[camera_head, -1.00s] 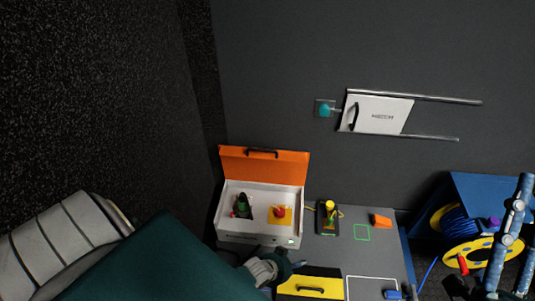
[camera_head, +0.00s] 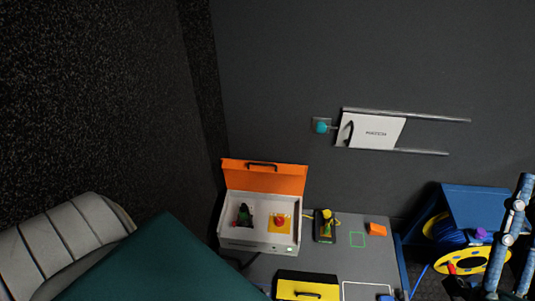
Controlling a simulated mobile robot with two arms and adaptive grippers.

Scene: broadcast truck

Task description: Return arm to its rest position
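Inside the case sit a dark and green item (camera_head: 243,214) and a red button on a yellow plate (camera_head: 279,222). No gripper is at the case.
A grey table (camera_head: 345,262) holds a black tray with a yellow-topped item (camera_head: 325,226), an orange block (camera_head: 376,229) and a yellow-and-black box (camera_head: 300,287). A white panel (camera_head: 372,132) on rails is on the wall. A blue-and-yellow cable reel (camera_head: 470,261) stands right.

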